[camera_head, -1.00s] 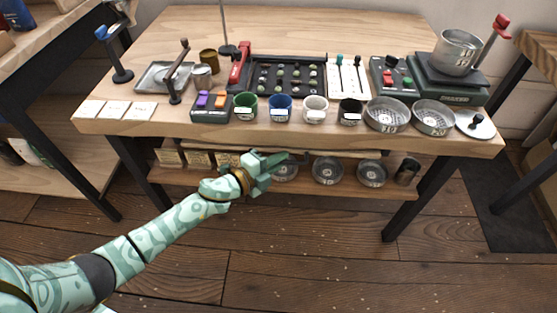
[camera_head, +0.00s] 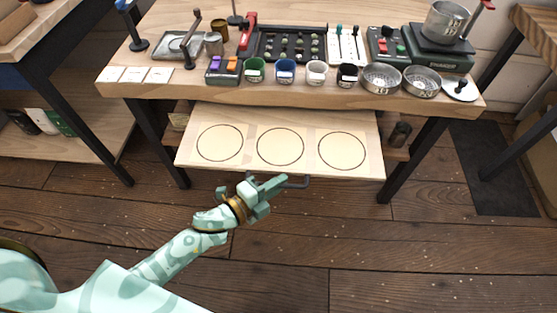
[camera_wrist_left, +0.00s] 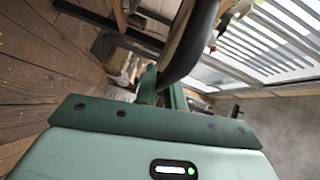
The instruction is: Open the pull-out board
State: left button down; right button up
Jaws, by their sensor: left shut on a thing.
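The pull-out board (camera_head: 242,172) is a pale wooden board with three dark-ringed circles. In the head view it juts well out from under the front edge of the table. In the left wrist view the dark handle (camera_wrist_left: 187,45) passes between the gripper fingers (camera_wrist_left: 163,88). The fingertips are partly hidden by the handle there. My right gripper does not show.
The wooden table (camera_head: 300,98) carries cups, metal bowls (camera_head: 382,77), a scale (camera_head: 437,58) and a button box (camera_head: 224,69). The floor (camera_head: 380,245) in front of the board is clear.

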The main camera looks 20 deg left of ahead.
pick_arm(q)
jog(key=s, duration=0.3)
jog(key=shift+s+d, duration=0.1)
jog(key=shift+d, duration=0.3)
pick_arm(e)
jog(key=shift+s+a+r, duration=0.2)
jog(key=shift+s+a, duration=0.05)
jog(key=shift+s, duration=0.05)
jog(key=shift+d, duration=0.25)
pick_arm(q)
jog(key=c, duration=1.5)
grip_release()
